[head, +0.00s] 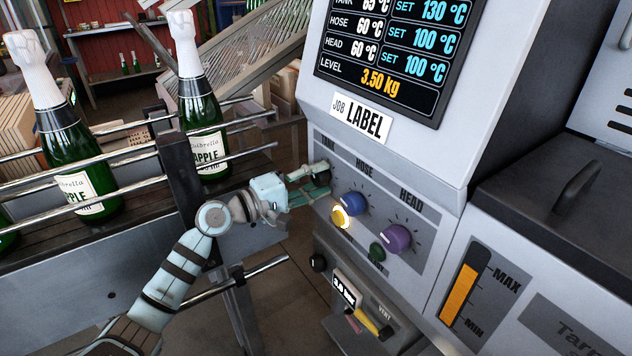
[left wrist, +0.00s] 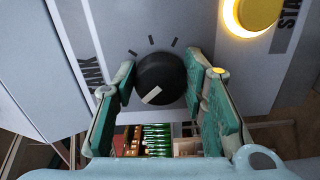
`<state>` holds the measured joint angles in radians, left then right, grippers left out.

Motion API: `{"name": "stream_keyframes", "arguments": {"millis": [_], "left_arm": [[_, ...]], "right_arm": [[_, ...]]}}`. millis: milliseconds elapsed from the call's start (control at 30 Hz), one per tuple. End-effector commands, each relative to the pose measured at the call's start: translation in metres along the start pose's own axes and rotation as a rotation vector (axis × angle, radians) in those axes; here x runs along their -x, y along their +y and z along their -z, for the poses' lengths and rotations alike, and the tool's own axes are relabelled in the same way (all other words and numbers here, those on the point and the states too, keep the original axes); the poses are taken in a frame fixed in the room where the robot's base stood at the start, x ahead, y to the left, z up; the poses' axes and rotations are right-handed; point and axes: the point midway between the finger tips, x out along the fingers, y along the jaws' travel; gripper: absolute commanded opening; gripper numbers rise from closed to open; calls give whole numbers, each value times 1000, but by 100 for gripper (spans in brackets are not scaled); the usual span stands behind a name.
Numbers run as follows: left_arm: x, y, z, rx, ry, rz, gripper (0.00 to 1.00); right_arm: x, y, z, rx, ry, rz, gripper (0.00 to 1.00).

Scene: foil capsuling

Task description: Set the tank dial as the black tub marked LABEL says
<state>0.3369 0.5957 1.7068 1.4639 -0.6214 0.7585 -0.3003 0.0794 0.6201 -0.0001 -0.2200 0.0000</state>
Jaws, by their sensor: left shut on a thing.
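The black tank dial (left wrist: 160,76) is on the grey panel under the TANK lettering. In the left wrist view its white mark points to the lower left, and tick marks lie beyond it. My left gripper (head: 318,183) is shut on this dial, with green pads at its two sides (left wrist: 160,88). In the head view the fingers hide most of the dial. The screen (head: 385,55) reads SET 130 °C in the top row, SET 100 °C for hose and head. A white plate (head: 361,118) below it reads JOB LABEL. I see no black tub. My right gripper is out of view.
A blue hose dial (head: 354,203), a purple head dial (head: 397,238), a lit yellow button (head: 341,217) and a green button (head: 377,252) sit close by. Foil-topped green bottles (head: 205,125) stand between conveyor rails at left. A level gauge (head: 460,293) is at lower right.

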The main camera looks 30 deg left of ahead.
Motion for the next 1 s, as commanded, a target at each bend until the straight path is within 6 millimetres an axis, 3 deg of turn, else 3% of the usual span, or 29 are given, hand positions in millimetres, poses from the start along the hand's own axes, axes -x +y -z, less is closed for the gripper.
{"name": "stream_keyframes", "arguments": {"millis": [400, 433, 533, 867, 1000], "left_arm": [[0, -1, 0, -8, 0, 3, 11], [0, -1, 0, -8, 0, 3, 43], [0, -1, 0, -8, -1, 3, 59], [2, 0, 0, -9, -1, 2, 59], [25, -2, 0, -11, -2, 8, 59]], "right_arm": [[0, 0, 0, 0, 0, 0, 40], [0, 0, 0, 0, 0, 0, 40], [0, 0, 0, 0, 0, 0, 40], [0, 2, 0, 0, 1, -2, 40], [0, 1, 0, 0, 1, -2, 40]]}}
